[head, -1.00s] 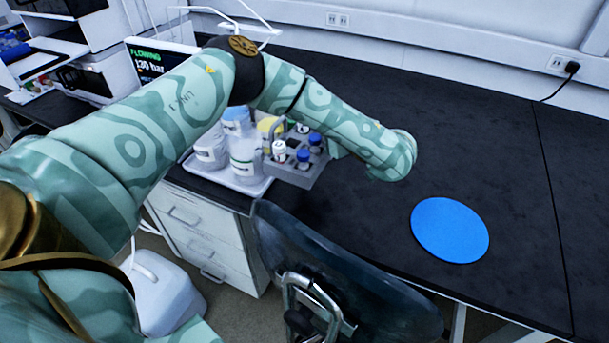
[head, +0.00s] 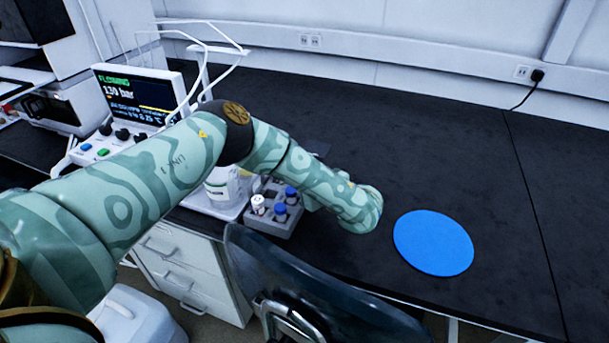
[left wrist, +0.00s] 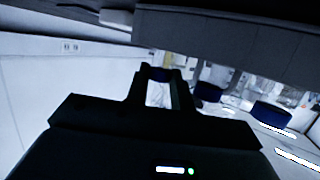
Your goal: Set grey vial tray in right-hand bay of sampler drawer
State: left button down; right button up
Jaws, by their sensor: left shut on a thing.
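The grey vial tray (head: 270,224) holds vials with blue caps and one with a white cap, and looks upright at the bench's front edge in the head view. My left gripper (head: 312,199) is at its right side, mostly hidden by my forearm. In the left wrist view its dark fingers (left wrist: 161,92) show, with blue vial caps (left wrist: 272,113) to their right. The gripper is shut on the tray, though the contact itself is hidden. Whether the tray touches the surface below, I cannot tell. No sampler drawer bay is clearly visible. My right gripper is out of view.
A white tray with bottles (head: 222,188) is beside the grey tray, partly behind my arm. A pump screen (head: 140,95) stands behind my arm. A blue round mat (head: 433,243) lies on the black bench, which is clear around it. A dark chair back (head: 310,280) stands in front.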

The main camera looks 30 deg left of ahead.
pick_arm(q)
jog(key=c, duration=1.2)
grip_release()
jog(key=shift+f, duration=0.2)
